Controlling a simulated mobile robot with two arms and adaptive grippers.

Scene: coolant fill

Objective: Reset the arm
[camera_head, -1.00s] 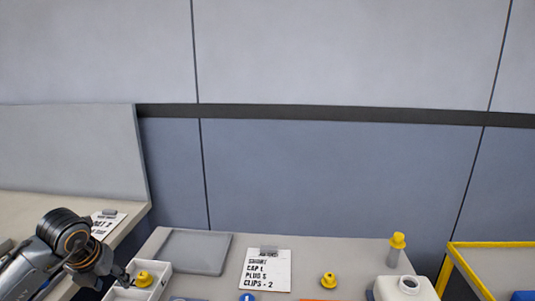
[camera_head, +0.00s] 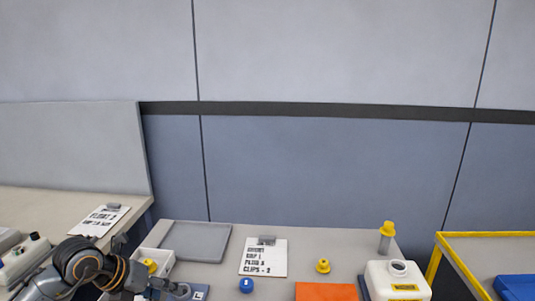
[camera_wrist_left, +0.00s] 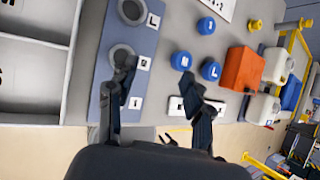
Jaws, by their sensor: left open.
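My left arm comes in at the lower left of the head view. Its gripper (camera_head: 172,289) is low over the bench's left front, beside the white bin (camera_head: 160,262). In the left wrist view the gripper (camera_wrist_left: 156,72) is open, its two fingers apart with nothing between them. One finger overlaps a blue-grey panel (camera_wrist_left: 118,85) with round grey spots and letter labels. The other is near the blue caps (camera_wrist_left: 181,61). My right gripper is out of view.
The bench holds a grey tray (camera_head: 198,242), a printed card (camera_head: 263,258), a yellow cap (camera_head: 323,266), an orange block (camera_head: 326,292) and a white jug (camera_head: 385,283). A yellow-framed cart (camera_head: 485,236) stands right. A side table (camera_head: 60,208) stands left.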

